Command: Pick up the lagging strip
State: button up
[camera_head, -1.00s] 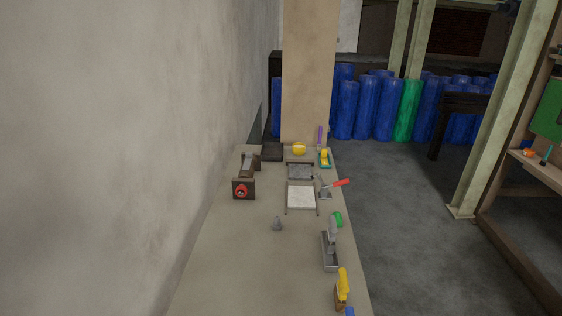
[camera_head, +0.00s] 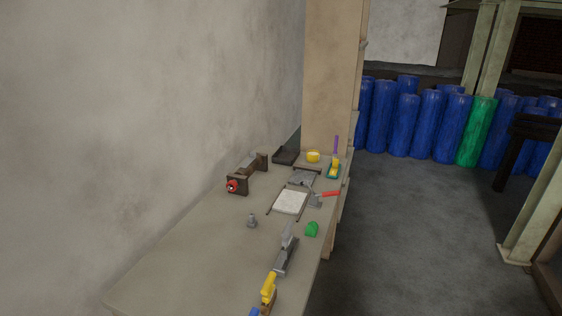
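I cannot tell for sure which item is the lagging strip. A pale, flat, roughly square piece (camera_head: 291,201) lies on the workbench (camera_head: 205,265) between thin dark rails. A grey flat piece (camera_head: 303,177) lies just behind it, also flat on the bench. My gripper is not in view.
The bench runs along a bare wall (camera_head: 150,100). A brown clamp-like tool with a red knob (camera_head: 233,186), a grey cone-shaped piece (camera_head: 252,221), a red-handled tool (camera_head: 328,194), a green item (camera_head: 312,229), a grey plane-like tool (camera_head: 286,254) and a yellow-topped tool (camera_head: 268,289) stand around. Open floor (camera_head: 410,240) lies right.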

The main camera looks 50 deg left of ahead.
aim_at(253, 155)
jog(key=i+u, duration=0.2)
jog(key=i, duration=0.3)
jog(key=i+l+u, duration=0.25)
jog(key=i, duration=0.25)
jog(key=i+l+u, duration=0.2)
jog(key=i, duration=0.3)
jog(key=i+j+u, duration=0.15)
jog(key=i+u, duration=0.6)
jog(key=i+l+u, duration=0.1)
jog(key=i+u, duration=0.3)
jog(key=i+l+u, duration=0.35)
jog(key=i, duration=0.2)
jog(key=i+j+u, duration=0.15)
jog(key=i+u, duration=0.5)
jog(key=i+j, duration=0.05)
jog(key=i, duration=0.05)
